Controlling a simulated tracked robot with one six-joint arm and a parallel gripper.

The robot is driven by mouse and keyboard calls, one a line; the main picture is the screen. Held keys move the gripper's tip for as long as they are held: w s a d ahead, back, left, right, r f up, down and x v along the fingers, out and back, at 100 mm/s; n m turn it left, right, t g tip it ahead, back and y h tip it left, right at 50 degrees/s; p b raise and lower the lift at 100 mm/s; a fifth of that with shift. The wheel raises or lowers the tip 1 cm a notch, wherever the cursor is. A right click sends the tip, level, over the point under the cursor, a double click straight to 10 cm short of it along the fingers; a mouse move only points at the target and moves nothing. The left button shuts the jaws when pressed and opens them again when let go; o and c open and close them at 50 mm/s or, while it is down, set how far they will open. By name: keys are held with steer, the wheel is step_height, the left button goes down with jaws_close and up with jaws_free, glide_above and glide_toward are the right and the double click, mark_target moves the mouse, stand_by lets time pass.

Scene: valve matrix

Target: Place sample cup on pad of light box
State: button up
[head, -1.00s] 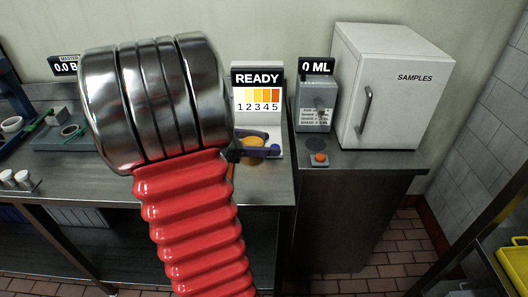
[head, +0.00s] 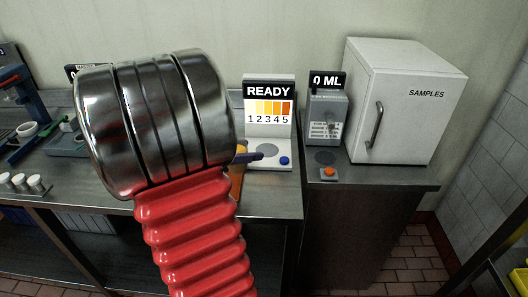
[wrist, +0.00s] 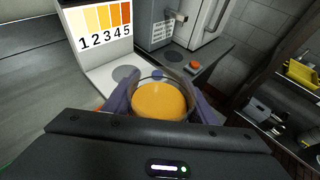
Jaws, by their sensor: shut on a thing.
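My gripper (wrist: 158,98) is shut on the sample cup (wrist: 158,102), a round cup of amber-orange content, with purple-blue fingers on both sides. In the head view my arm hides most of the cup, and only a yellow edge (head: 241,149) and a finger show. The light box (head: 268,92) reads READY above shades numbered 1 to 5. Its round grey pad (head: 267,149) is bare and shows in the wrist view (wrist: 126,73) just beyond the cup, to the upper left. A blue button (head: 285,160) sits right of the pad.
A grey dispenser (head: 327,115) marked 0 ML, with an orange button (head: 329,172), stands right of the light box. A white SAMPLES cabinet (head: 404,100) is farther right. White cups (head: 20,181) stand on the left bench. Bare bench (head: 270,203) lies before the light box.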

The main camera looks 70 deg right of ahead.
steer(key=w+a+f+n+t+h, duration=0.1)
steer(key=w+a+n+t, duration=0.35)
steer(key=w, duration=0.55)
steer(key=w+a+n+t, duration=0.35)
steer(key=w+a, duration=0.25)
steer(key=w, duration=0.4)
steer(key=w+a+f+n+t+h, duration=0.1)
steer(key=w+a+n+t, duration=0.4)
steer(key=w, duration=0.5)
steer(key=w+a+f+n+t+y, duration=0.2)
steer(key=w+a+n+y, duration=0.1)
steer(key=a, duration=0.8)
steer(key=w+a+f+n+t+y, duration=0.2)
steer(key=w+a+n+t+y, duration=0.1)
steer(key=a, duration=0.8)
steer(key=w+a+f+n+t+y, duration=0.2)
steer(key=w+a+n+t, duration=0.1)
steer(key=a, duration=0.8)
steer(key=shift+w+y, duration=0.35)
steer(key=shift+y, duration=0.05)
steer(key=shift+d, duration=0.1)
